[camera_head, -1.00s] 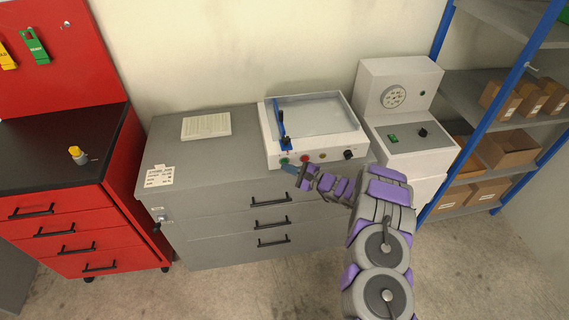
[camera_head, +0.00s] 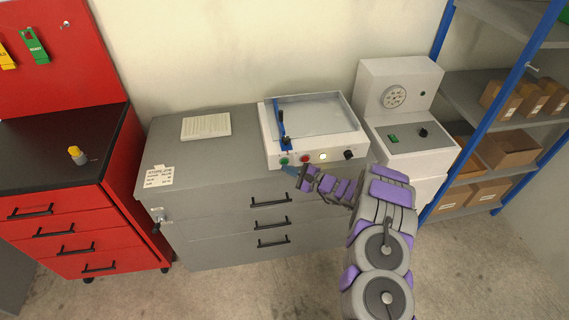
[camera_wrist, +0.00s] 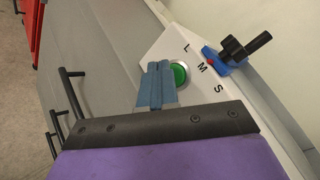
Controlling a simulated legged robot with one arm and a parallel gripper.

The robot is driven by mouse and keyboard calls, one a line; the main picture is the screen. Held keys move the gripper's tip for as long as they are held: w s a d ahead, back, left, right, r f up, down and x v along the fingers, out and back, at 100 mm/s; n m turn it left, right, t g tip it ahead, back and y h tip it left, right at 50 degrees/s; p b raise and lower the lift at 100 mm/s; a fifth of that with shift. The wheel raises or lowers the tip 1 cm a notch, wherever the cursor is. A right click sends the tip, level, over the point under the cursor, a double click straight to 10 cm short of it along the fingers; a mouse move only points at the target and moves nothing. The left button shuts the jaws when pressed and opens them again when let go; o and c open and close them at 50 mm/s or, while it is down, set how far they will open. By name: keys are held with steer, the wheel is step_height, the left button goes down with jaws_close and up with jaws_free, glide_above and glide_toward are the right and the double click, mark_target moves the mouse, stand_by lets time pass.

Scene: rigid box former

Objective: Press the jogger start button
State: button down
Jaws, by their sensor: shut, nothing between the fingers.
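The jogger (camera_head: 268,140) is a white machine with an open tray on the grey cabinet. Its front panel carries a green button (camera_head: 284,161), a red button (camera_head: 304,159), a lit pale lamp (camera_head: 323,157) and a black knob (camera_head: 348,154). The green button also shows in the wrist view (camera_wrist: 181,74), near the letters L, M, S. My gripper (camera_head: 287,169) is shut and empty, its blue fingertips just in front of and below the green button. In the wrist view the fingertips (camera_wrist: 159,67) overlap the button's edge; contact cannot be told.
A blue slide with a black handle (camera_wrist: 236,52) stands on the jogger by the letters. A second white machine (camera_head: 400,85) stands right of it, before a blue-post shelf (camera_head: 482,130) with boxes. A red drawer cabinet (camera_head: 60,220) is at left.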

steer(key=shift+s+d, duration=0.1)
steer(key=shift+s, duration=0.25)
steer(key=shift+s, duration=0.1)
steer(key=shift+s+d, duration=0.25)
steer(key=shift+s, duration=0.5)
steer(key=shift+s+d, duration=0.2)
steer(key=shift+s, duration=0.6)
steer(key=shift+s+d, duration=0.25)
steer(key=shift+s, duration=0.5)
